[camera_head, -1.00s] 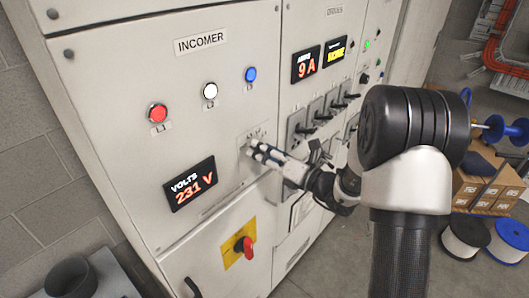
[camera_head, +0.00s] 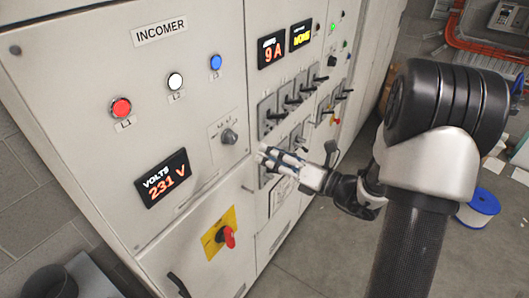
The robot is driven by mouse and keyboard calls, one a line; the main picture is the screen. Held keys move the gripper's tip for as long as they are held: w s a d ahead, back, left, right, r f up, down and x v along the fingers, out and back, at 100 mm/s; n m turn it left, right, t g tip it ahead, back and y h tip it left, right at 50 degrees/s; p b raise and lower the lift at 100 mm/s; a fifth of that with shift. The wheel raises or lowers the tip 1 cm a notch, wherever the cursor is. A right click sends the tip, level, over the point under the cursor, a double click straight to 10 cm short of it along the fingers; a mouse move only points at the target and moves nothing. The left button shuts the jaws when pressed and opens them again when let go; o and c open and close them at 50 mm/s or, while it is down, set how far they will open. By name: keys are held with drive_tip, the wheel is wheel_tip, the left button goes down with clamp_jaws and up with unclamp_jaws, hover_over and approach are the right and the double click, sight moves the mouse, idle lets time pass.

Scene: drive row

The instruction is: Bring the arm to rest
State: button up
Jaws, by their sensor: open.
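My gripper (camera_head: 268,157) is open and empty, in front of the panel's lower switch area. It covers part of the panel edge there. My arm reaches in from the right, bent at a large dark joint. A grey rotary selector knob (camera_head: 228,136) is on the INCOMER panel (camera_head: 95,90), to the left of my gripper and apart from it.
The volts display (camera_head: 163,177) reads 231 V and the amps display (camera_head: 271,49) reads 9 A. A red rotary handle (camera_head: 228,237) sits on a yellow plate. Several black-handled switches (camera_head: 292,99) stick out beyond my gripper. A blue-rimmed spool (camera_head: 479,208) stands on the floor at right.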

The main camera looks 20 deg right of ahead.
drive_tip(key=shift+a, duration=0.1)
idle(0.3)
drive_tip(key=s+a+f+n+g+b, duration=0.35)
drive_tip(key=s+a+n+g, duration=0.25)
drive_tip(key=s+a+n, duration=0.3)
drive_tip(key=s+a+f+n+g+b, duration=0.2)
drive_tip(key=s+a+n+g+b, duration=0.35)
drive_tip(key=s+a+n, duration=0.35)
drive_tip(key=s+d+f+n+g+h+b, duration=0.2)
drive_tip(key=s+d+f+n+h+b, duration=0.2)
drive_tip(key=s+f+n+h, duration=0.5)
drive_tip(key=d+r+n+t+h+b, duration=0.1)
drive_tip(key=d+r+n+t+b, duration=0.1)
drive_tip(key=d+n, duration=0.5)
drive_tip(key=n+t+b, duration=0.1)
drive_tip(key=n, duration=0.1)
drive_tip(key=shift+w+r+n+t+h+b, duration=0.2)
drive_tip(key=shift+n+t+h+b, duration=0.1)
drive_tip(key=shift+n+t+b, duration=0.1)
drive_tip(key=shift+s+d, duration=0.1)
drive_tip(key=shift+d, duration=0.05)
